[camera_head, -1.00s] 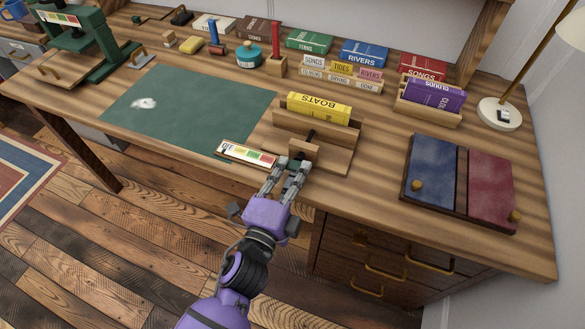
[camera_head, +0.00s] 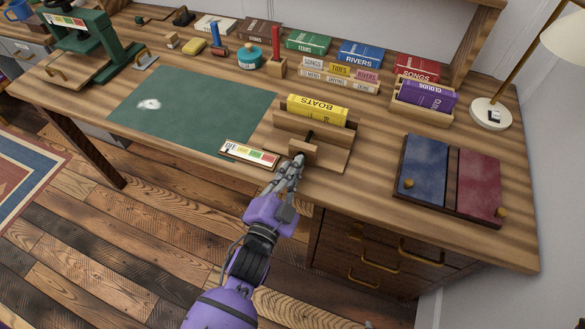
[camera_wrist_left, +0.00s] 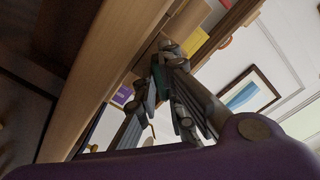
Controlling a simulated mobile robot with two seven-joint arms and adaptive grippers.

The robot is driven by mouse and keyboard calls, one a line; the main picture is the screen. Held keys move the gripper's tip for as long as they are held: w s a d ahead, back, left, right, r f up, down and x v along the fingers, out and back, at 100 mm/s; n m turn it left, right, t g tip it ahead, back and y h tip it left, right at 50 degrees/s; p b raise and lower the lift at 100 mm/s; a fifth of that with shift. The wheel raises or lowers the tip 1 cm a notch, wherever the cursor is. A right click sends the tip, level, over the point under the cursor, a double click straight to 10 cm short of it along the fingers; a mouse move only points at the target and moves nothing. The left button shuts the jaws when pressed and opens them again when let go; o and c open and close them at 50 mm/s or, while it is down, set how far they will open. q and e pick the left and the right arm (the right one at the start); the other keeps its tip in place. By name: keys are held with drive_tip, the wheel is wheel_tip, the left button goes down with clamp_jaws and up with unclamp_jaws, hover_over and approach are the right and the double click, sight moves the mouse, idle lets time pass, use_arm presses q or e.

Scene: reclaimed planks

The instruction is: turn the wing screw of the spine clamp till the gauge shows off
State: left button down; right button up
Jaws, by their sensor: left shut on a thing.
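The spine clamp (camera_head: 338,157) is a wooden press near the desk's front edge, with a yellow book marked BOATS (camera_head: 318,110) upright in it. A dark screw rod (camera_head: 310,137) runs to its front block. The gauge (camera_head: 250,154), a strip with OFF at its left end and coloured bands, lies just left of the clamp; I cannot make out its pointer. My left gripper (camera_head: 298,160) is shut at the front of the clamp, on the wing screw, which its fingers hide. In the left wrist view, the fingers (camera_wrist_left: 166,50) reach toward the clamp and yellow book (camera_wrist_left: 190,46).
A green mat (camera_head: 195,108) lies to the left. A blue-and-red book cover (camera_head: 425,171) lies to the right. Behind stand a rack of small labelled blocks (camera_head: 340,75) and a holder with a purple book (camera_head: 427,96). A lamp (camera_head: 491,113) stands at the right.

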idle(0.3)
use_arm(q)
drive_tip(key=c, duration=1.9)
unclamp_jaws()
drive_tip(key=shift+o, duration=0.2)
drive_tip(key=v, duration=1.2)
